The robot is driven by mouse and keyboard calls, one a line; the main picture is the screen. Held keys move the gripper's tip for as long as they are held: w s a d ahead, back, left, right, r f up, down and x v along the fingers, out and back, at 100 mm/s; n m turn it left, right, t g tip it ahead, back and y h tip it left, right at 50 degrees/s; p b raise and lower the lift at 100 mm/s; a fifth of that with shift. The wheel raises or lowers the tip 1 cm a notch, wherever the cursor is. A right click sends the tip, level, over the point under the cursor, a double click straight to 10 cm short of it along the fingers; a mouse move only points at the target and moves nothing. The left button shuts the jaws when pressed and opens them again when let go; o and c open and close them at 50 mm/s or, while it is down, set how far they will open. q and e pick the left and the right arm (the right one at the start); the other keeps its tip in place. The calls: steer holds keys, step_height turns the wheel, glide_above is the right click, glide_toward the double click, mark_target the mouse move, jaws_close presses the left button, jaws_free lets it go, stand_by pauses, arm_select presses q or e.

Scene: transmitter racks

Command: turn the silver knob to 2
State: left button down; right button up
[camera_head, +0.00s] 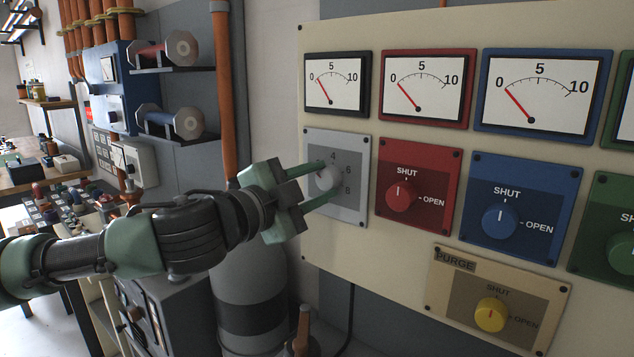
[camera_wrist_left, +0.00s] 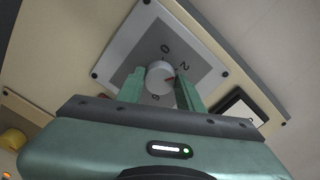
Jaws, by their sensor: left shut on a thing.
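The silver knob (camera_head: 327,178) sits on a grey plate (camera_head: 352,211) at the left end of the cream panel. My left gripper (camera_head: 328,176) is shut on it, one finger above and one below in the head view. The numbers 4, 6 and 8 show beside the knob there. In the left wrist view the knob (camera_wrist_left: 159,76) stands between the two fingers of the left gripper (camera_wrist_left: 159,80). Its red mark points right, near the 2; I cannot tell whether it lines up exactly. A 0 shows above it. My right gripper is not in view.
A red knob (camera_head: 401,195), a blue knob (camera_head: 500,221), a green knob (camera_head: 621,256) and a yellow purge knob (camera_head: 490,315) are to the right. Several gauges line the panel's top. A vertical orange pipe (camera_head: 224,105) and a grey cylinder (camera_head: 250,315) stand left of the panel.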

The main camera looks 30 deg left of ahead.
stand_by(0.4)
arm_select(q)
steer(key=c, duration=0.9)
jaws_free()
steer(key=shift+w+f, duration=0.1)
steer(key=shift+w, duration=0.05)
steer(key=s+b, duration=0.1)
steer(key=b, duration=0.1)
steer(key=s+b, duration=0.2)
steer(key=b, duration=0.1)
steer(key=shift+a+f, duration=0.2)
steer(key=shift+f, duration=0.1)
steer(key=s, duration=0.1)
steer(key=s+b, duration=0.1)
steer(key=s, duration=0.3)
steer(key=shift+a+r, duration=0.1)
steer(key=shift+r, duration=0.25)
steer(key=shift+w, duration=0.1)
